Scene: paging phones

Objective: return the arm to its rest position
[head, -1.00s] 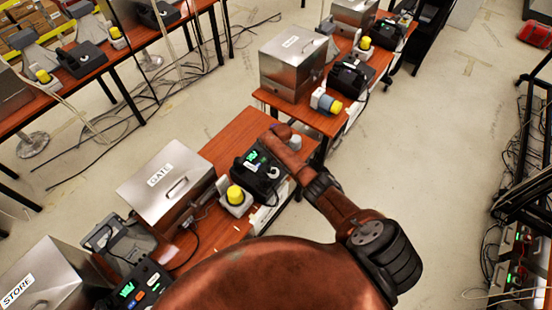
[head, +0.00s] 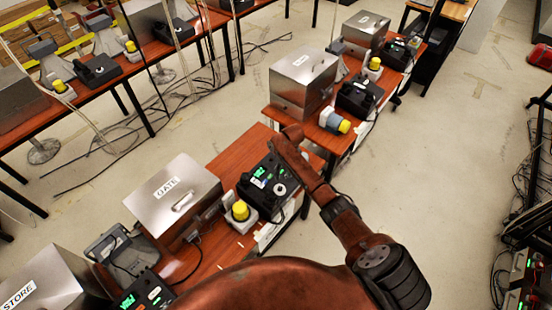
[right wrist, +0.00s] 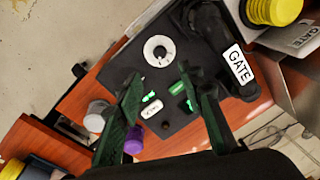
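My right arm reaches in from the lower right in the head view. Its gripper (head: 289,139) hangs above the far edge of the GATE desk, just beyond the black GATE phone (head: 262,184). In the right wrist view the two fingers of the right gripper (right wrist: 160,82) are spread apart with nothing held between them. The phone (right wrist: 178,110) lies beyond them, with a white round dial (right wrist: 160,50), lit green keys and a GATE label (right wrist: 238,68). My left gripper is not in view.
A steel GATE box (head: 172,200) and a yellow-topped unit (head: 240,211) stand beside the phone. A purple object (right wrist: 133,139) and a pale cylinder (right wrist: 97,116) show near the fingers. Another desk (head: 318,136) stands beyond. Open floor (head: 440,170) lies to the right.

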